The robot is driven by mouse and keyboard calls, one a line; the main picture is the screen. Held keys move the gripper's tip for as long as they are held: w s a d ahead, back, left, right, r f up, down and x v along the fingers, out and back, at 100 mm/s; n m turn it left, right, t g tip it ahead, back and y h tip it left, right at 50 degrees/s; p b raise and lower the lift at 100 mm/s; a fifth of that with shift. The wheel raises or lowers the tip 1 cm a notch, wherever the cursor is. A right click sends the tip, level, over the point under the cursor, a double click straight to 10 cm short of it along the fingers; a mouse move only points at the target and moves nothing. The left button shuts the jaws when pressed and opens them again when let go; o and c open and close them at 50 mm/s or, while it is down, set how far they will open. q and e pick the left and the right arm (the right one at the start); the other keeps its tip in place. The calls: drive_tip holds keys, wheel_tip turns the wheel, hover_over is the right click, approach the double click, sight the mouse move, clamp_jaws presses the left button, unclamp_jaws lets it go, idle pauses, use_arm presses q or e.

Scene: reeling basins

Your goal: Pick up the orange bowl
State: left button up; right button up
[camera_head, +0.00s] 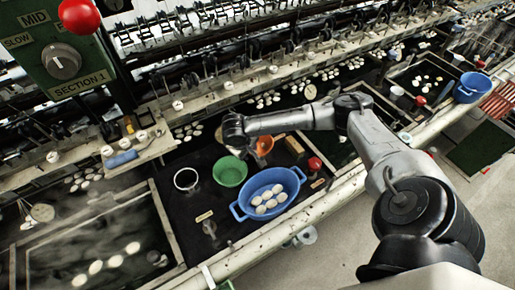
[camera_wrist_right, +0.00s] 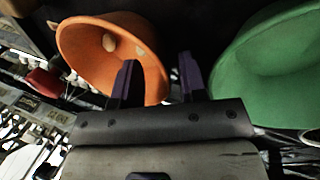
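The orange bowl (camera_head: 265,146) sits on the dark surface, partly hidden by my right arm in the head view. In the right wrist view the orange bowl (camera_wrist_right: 85,50) is tilted in the picture, with a small pale oval thing inside. My right gripper (camera_head: 236,138) is above and just left of it in the head view. In the right wrist view the right gripper (camera_wrist_right: 158,62) is open. One finger overlaps the bowl's inside, the other is past its rim; contact cannot be told. My left gripper is not in view.
A green bowl (camera_head: 230,171) is close by, also in the wrist view (camera_wrist_right: 268,62). A blue basin (camera_head: 287,180) with several white cocoons stands in front. A white-rimmed cup (camera_head: 186,179) is to the left. A red-topped thing (camera_head: 315,164) is to the right.

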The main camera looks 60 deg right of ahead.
drive_tip(key=shift+d+f, duration=0.2)
drive_tip(key=shift+f, duration=0.3)
clamp_jaws()
